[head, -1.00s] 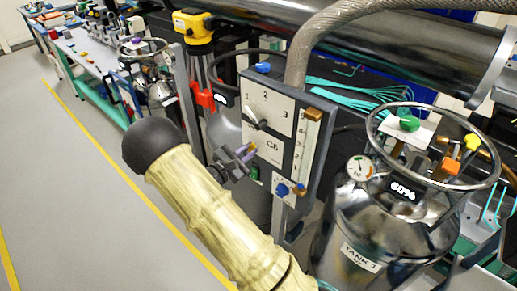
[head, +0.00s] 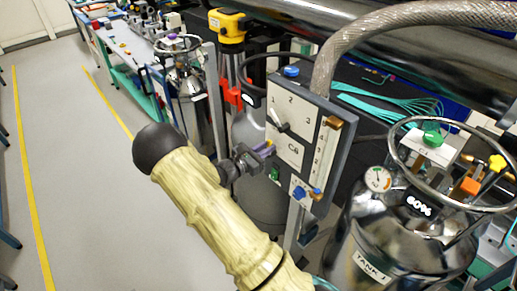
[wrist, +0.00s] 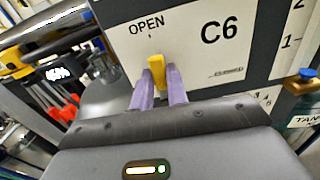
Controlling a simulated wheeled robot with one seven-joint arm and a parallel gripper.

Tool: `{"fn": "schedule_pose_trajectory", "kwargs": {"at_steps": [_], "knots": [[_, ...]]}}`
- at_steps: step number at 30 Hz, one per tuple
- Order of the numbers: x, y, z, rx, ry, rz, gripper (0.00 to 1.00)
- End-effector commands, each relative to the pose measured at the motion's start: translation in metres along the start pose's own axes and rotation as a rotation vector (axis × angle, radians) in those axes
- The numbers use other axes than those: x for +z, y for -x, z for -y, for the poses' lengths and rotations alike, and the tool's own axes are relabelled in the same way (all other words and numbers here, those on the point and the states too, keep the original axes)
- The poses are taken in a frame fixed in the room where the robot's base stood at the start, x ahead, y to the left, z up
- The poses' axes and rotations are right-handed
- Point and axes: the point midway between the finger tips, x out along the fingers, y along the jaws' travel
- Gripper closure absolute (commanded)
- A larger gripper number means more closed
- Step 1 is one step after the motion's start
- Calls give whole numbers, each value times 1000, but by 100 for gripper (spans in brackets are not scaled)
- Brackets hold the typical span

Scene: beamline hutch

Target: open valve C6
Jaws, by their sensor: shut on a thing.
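The C6 panel (head: 296,140) is a white plate on a grey box at the middle of the head view. In the wrist view its label C6 (wrist: 219,31) and the word OPEN (wrist: 146,26) with a small tick show. A small yellow handle (wrist: 157,72) stands just below the tick, its end pointing roughly at it. My gripper (wrist: 161,85) has its two purple fingers shut on the handle, one on each side. In the head view my gripper (head: 264,149) is at the panel's left edge, and the handle is hidden there.
A braided hose (head: 340,50) rises behind the panel. Tank 1 (head: 400,245), with a ring guard (head: 397,140) and a gauge, stands close on the right. A yellow device (head: 228,25) stands behind. Open floor (head: 70,150) lies at the left.

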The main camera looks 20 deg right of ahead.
Motion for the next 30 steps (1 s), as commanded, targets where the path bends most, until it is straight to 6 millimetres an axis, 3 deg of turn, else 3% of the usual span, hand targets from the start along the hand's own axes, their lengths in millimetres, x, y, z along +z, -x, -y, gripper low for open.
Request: {"fn": "schedule_pose_trajectory", "kwargs": {"at_steps": [15, 16, 18, 30], "knots": [[1, -6, 2, -10, 13, 3, 100], [1, -6, 2, -10, 13, 3, 79], [1, -6, 2, -10, 13, 2, 65], [0, 0, 1, -6, 13, 0, 63]]}}
